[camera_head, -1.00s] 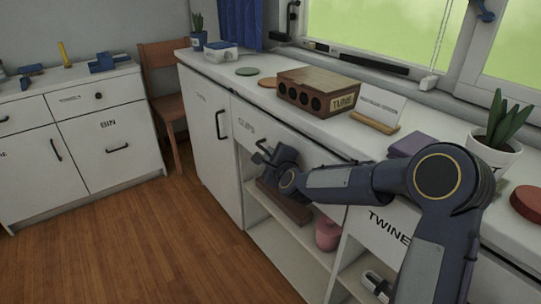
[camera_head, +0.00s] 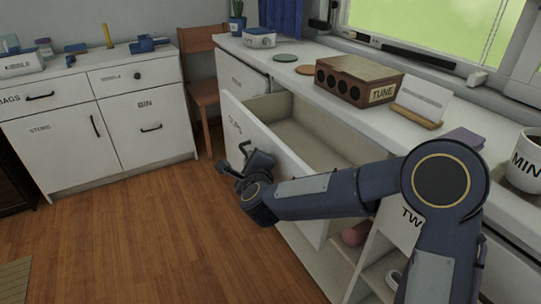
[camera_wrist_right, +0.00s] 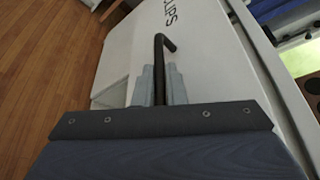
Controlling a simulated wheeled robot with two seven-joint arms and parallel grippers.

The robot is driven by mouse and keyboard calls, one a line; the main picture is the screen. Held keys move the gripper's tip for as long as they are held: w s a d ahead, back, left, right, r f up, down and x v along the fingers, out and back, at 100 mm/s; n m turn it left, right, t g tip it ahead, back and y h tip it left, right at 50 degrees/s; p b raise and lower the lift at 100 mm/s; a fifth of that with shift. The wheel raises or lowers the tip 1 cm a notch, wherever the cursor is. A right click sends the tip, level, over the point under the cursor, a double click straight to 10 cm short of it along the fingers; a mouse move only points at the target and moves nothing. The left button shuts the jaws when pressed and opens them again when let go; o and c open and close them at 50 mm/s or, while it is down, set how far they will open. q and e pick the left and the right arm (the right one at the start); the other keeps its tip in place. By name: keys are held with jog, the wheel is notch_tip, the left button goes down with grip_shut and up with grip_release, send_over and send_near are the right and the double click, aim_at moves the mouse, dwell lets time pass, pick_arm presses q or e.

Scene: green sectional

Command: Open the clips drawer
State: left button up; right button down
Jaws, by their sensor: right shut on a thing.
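The clips drawer (camera_head: 262,142) stands pulled well out from the white cabinet under the window, and its inside looks empty in the part that shows. Its label is partly readable on the front panel, and also shows in the right wrist view (camera_wrist_right: 185,15). My right gripper (camera_head: 240,168) is at the drawer front, shut on the dark bar handle (camera_wrist_right: 160,60). In the right wrist view both fingers close around the handle. My right forearm hides the lower right part of the drawer front. My left gripper is not in view.
The counter above holds a brown wooden box labelled TUNE (camera_head: 355,82), a card on a wooden stand (camera_head: 420,105), coasters and a white MINT-like mug (camera_head: 525,160). A chair (camera_head: 205,75) stands at the back. The wooden floor (camera_head: 150,220) left of the drawer is clear.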

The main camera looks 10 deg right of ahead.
jog(key=shift+s+a, duration=0.35)
jog(key=shift+a, duration=0.5)
jog(key=shift+s+a, duration=0.3)
jog(key=shift+a, duration=0.55)
jog(key=c, duration=1.5)
grip_release()
jog(key=v, duration=0.7)
jog(key=shift+s+p, duration=0.4)
